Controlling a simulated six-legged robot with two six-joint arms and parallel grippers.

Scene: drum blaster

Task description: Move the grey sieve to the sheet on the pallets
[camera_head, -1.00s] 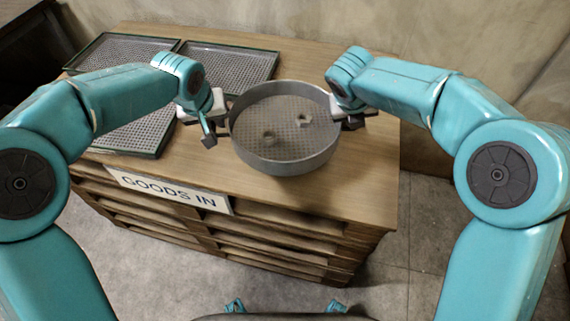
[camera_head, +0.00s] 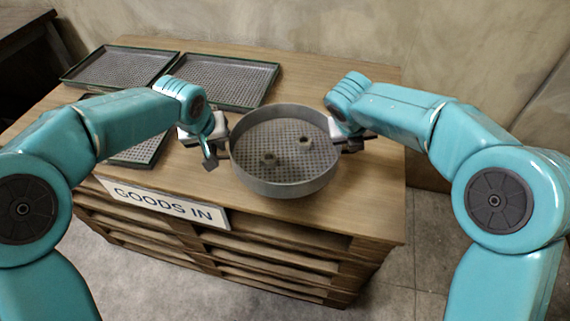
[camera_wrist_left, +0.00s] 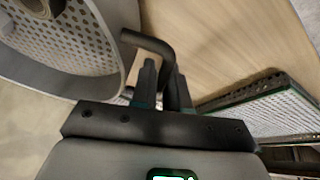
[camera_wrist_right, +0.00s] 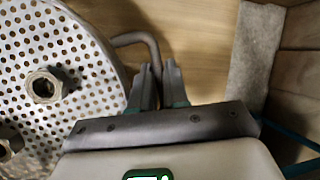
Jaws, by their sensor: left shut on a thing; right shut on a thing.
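The grey sieve (camera_head: 285,187) is a round pan with a perforated floor, over the wooden sheet (camera_head: 365,215) that tops the pallets (camera_head: 270,265). Two hex nuts (camera_head: 303,141) lie in it. My left gripper (camera_head: 222,138) is shut on the handle at the sieve's left side; the bent handle shows in the left wrist view (camera_wrist_left: 150,42). My right gripper (camera_head: 348,142) is shut on the opposite handle, which shows in the right wrist view (camera_wrist_right: 135,40). The sieve looks about level. I cannot tell whether its underside touches the sheet.
Dark-rimmed perforated trays stand at the back left (camera_head: 118,70), at the back middle (camera_head: 220,82) and partly behind my left arm (camera_head: 140,152). A "GOODS IN" sign (camera_head: 160,203) is on the front edge. The sheet's right part is clear. A wall (camera_head: 330,35) stands behind.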

